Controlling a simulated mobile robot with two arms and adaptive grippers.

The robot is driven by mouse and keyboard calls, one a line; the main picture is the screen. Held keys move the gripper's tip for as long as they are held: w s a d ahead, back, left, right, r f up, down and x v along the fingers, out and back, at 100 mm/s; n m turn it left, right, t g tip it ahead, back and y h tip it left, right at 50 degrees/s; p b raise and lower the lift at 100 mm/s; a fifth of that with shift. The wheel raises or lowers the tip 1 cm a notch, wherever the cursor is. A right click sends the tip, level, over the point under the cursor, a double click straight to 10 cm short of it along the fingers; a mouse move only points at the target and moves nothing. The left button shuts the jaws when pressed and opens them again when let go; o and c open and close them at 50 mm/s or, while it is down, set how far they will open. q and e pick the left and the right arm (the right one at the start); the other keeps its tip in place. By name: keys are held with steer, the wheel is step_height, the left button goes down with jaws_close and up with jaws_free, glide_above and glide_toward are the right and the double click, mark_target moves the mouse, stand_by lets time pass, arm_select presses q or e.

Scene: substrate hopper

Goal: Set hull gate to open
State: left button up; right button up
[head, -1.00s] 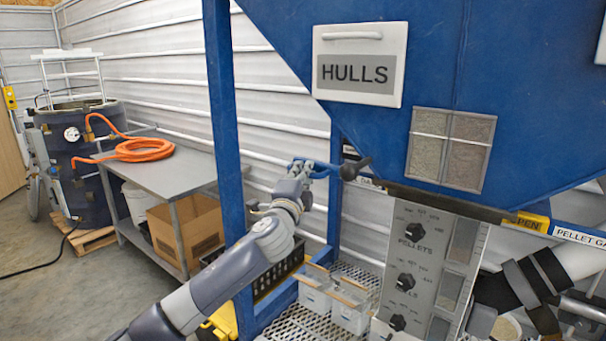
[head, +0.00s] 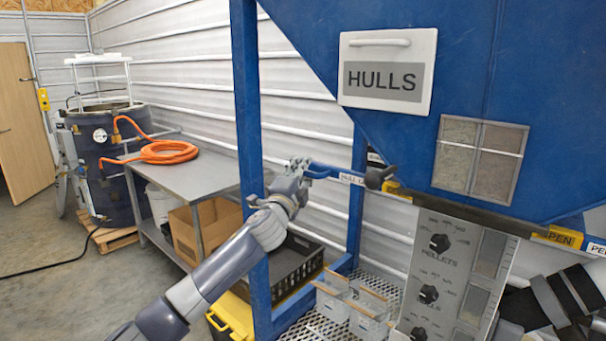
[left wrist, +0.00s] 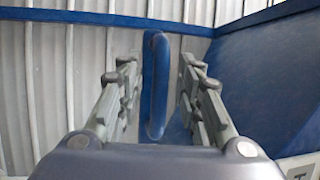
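The hull gate's blue bar (head: 324,170), with a white label starting HULL, sticks out to the left of the blue hopper. A yellow patch (head: 398,190) shows on it beside the black knob (head: 378,177). My left gripper (head: 299,166) is at the bar's outer end. In the left wrist view, the blue handle loop (left wrist: 155,85) stands between the fingers of my left gripper (left wrist: 159,62), with a visible gap on either side. My right arm is at the lower right of the head view; its fingers cannot be made out.
The HULLS hatch (head: 387,72) is above the gate. A dial panel (head: 455,270) stands below, beside small bins (head: 350,302) on a perforated shelf. A blue post (head: 247,110) rises close to my left arm. A metal table (head: 190,180) with an orange hose (head: 165,152) is at left.

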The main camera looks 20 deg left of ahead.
arm_select(q)
steer(key=shift+s+d, duration=0.1)
steer(key=shift+d, duration=0.05)
steer(key=shift+s, duration=0.15)
steer(key=s+f, duration=0.2)
steer(key=s, duration=0.9)
steer(key=shift+s+d, duration=0.2)
steer(key=shift+f, duration=0.1)
